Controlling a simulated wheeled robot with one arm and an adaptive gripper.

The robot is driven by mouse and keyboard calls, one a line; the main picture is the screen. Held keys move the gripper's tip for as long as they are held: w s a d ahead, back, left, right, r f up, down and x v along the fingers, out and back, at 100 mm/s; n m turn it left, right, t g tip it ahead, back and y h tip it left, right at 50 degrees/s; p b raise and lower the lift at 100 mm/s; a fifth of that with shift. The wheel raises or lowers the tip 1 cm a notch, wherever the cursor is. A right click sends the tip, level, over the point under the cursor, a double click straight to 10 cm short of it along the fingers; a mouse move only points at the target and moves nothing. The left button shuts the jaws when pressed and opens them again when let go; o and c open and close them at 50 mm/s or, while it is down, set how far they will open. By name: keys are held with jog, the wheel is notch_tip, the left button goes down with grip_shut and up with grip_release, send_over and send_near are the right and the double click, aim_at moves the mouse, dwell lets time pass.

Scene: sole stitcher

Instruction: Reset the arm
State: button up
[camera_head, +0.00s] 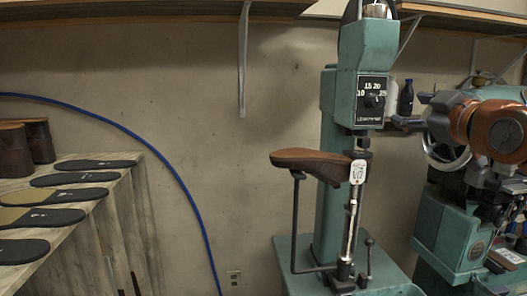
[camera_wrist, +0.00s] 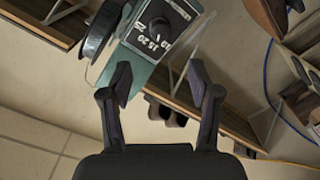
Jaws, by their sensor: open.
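My gripper (camera_wrist: 160,72) shows in the wrist view with its two dark fingers spread apart and nothing between them. Past the fingertips is the upper part of a green stitching machine (camera_wrist: 152,40) with a black numbered dial. My gripper does not show in the head view. There, the green sole stitcher (camera_head: 338,120) stands right of the middle, with its dial box near the top.
A wooden table (camera_head: 110,235) at left holds several dark soles (camera_head: 70,180) and brown cylindrical objects (camera_head: 20,145). A second green machine (camera_head: 450,225) with a copper-coloured round part stands at right. A blue cable (camera_head: 150,145) arcs along the wall. Shelves run above.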

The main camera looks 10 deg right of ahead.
jog(key=s+a+f+g+y+p, duration=0.1)
jog(key=a+f+g, duration=0.3)
jog(key=a+f, duration=0.6)
jog(key=s+a+f+g+y, duration=0.15)
jog(key=a+f+g, duration=0.35)
jog(key=a+f, duration=0.5)
jog(key=s+a+f+m+g, duration=0.1)
jog(key=s+f+m+g, duration=0.2)
jog(key=s+f, duration=0.8)
jog(key=s+a+f+m+g+p, duration=0.1)
jog(key=s+a+f+m+g, duration=0.1)
jog(key=s+f+m+g, duration=0.2)
jog(key=s+f+g+h, duration=0.1)
jog(key=s+f+g, duration=0.2)
jog(key=s+f, duration=0.4)
jog(key=shift+s+f+g, duration=0.2)
jog(key=shift+s+g, duration=0.15)
jog(key=shift+g, duration=0.05)
